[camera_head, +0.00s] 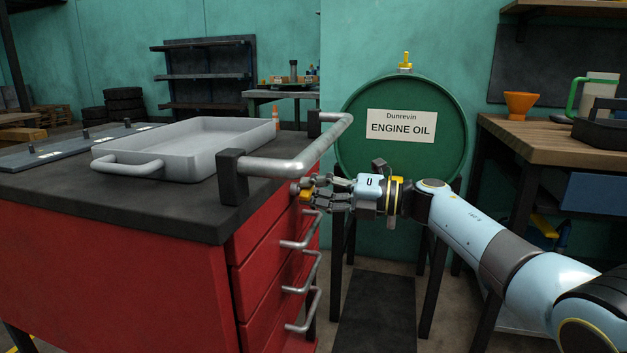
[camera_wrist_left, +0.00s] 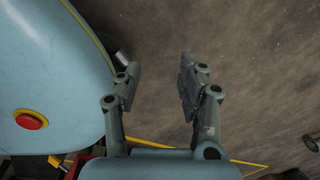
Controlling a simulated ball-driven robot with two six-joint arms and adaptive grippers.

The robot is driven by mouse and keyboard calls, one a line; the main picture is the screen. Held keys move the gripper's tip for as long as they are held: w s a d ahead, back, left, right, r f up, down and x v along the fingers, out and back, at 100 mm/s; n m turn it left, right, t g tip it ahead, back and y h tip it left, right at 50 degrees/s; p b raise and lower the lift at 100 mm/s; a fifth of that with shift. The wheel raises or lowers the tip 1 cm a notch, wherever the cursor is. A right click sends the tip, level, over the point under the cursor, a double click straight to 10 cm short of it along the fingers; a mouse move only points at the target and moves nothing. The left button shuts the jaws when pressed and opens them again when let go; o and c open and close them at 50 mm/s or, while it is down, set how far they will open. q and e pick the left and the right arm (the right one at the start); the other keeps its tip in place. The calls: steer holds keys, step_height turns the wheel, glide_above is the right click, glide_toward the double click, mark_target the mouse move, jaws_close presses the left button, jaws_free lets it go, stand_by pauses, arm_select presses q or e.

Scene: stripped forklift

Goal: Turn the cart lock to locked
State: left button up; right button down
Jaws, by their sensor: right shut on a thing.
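The red tool cart (camera_head: 180,275) with a dark top stands at the left in the head view. A small yellow part (camera_head: 305,196), which looks like the cart lock, is on the cart's right face, just below the grey push handle. My right gripper (camera_head: 312,191) reaches in from the right, its fingers closed around this part. The fingers cover most of the lock, so I cannot tell which way it is turned. My left gripper (camera_wrist_left: 160,72) shows only in the left wrist view, open and empty above bare floor.
The grey push handle (camera_head: 300,160) juts out just above my right gripper. Several drawer handles (camera_head: 301,270) stick out below. A grey tray (camera_head: 195,148) lies on the cart. A green oil drum (camera_head: 400,150) stands behind my right arm, with a wooden bench (camera_head: 550,150) at right.

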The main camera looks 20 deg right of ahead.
steer(key=shift+m+p, duration=0.35)
steer(key=shift+m, duration=0.45)
steer(key=shift+m+p, duration=0.35)
steer(key=shift+m, duration=0.75)
arm_select(q)
steer(key=shift+s+d+r, duration=0.55)
steer(key=shift+d+r, duration=0.25)
steer(key=shift+d, duration=0.05)
arm_select(e)
steer(key=shift+f, duration=0.1)
arm_select(q)
steer(key=shift+a+p, duration=0.1)
steer(key=shift+p, duration=0.2)
arm_select(e)
steer(key=shift+m, duration=0.3)
arm_select(q)
steer(key=shift+w+a, duration=0.1)
steer(key=shift+w, duration=0.1)
